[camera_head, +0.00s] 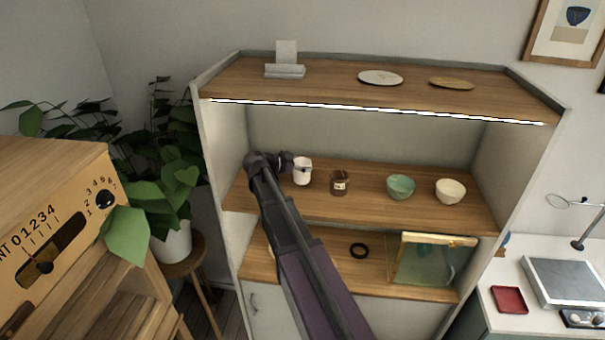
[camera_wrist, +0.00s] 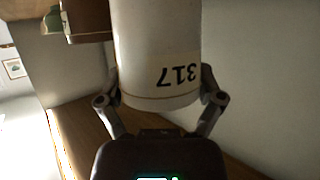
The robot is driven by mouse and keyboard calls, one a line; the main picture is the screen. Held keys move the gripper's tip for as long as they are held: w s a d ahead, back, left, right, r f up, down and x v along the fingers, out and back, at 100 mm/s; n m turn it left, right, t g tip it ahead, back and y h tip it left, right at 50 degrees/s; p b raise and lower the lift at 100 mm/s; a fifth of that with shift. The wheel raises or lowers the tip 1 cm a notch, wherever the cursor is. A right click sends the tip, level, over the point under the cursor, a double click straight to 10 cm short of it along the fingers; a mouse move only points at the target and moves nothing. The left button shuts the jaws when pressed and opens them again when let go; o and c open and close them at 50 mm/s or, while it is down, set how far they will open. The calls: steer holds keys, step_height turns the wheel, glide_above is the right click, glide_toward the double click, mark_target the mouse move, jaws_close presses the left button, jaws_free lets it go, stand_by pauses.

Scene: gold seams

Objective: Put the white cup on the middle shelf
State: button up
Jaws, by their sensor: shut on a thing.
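The white cup (camera_head: 302,173) is upright at the left part of the middle shelf (camera_head: 290,200). In the wrist view the white cup (camera_wrist: 158,45) fills the top middle, and its label with the number 317 appears upside down. My gripper (camera_head: 288,163) comes in from the left of the cup. In the wrist view my gripper (camera_wrist: 160,88) has one finger on each side of the cup, shut on it. I cannot tell whether the cup's base touches the shelf or hangs slightly above it.
A brown labelled jar (camera_head: 340,183) stands just right of the cup. A green bowl (camera_head: 400,186) and a cream bowl (camera_head: 450,191) stand farther right. The left side panel (camera_head: 225,150) is close to my gripper.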

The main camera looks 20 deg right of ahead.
mark_target(295, 172)
steer(key=shift+w+f+b, duration=0.1)
steer(key=shift+f+b, duration=0.4)
steer(key=shift+f, duration=0.05)
steer(key=shift+f+b, duration=1.25)
steer(key=shift+f, duration=0.1)
steer(key=o, duration=1)
steer(key=shift+r, duration=0.2)
steer(key=shift+a+r+p, duration=0.15)
steer(key=shift+a+p, duration=0.15)
steer(key=shift+a, duration=0.05)
steer(key=p+v, duration=0.4)
steer(key=v, duration=0.7)
steer(key=shift+a, duration=0.1)
